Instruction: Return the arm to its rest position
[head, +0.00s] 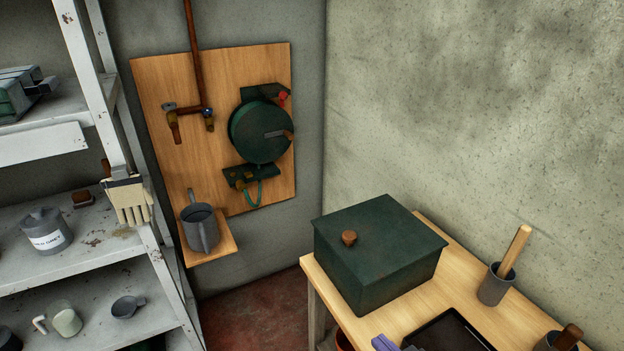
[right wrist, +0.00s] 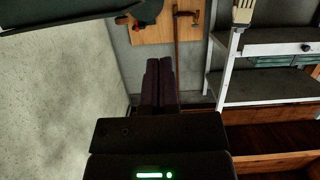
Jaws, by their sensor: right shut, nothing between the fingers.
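My right gripper (head: 385,343) shows only as purple fingertips at the bottom edge of the head view, over the wooden table beside the black tray. In the right wrist view its two dark fingers (right wrist: 159,85) lie close together with nothing between them. The rest of my right arm is out of the head view. My left gripper and arm are not in view.
A dark green lidded box (head: 385,250) stands on the table (head: 490,318), near a black tray (head: 447,333) and a grey cup (head: 495,287) with a wooden handle. A wooden wall board (head: 165,90) and metal shelves (head: 60,270) are farther left.

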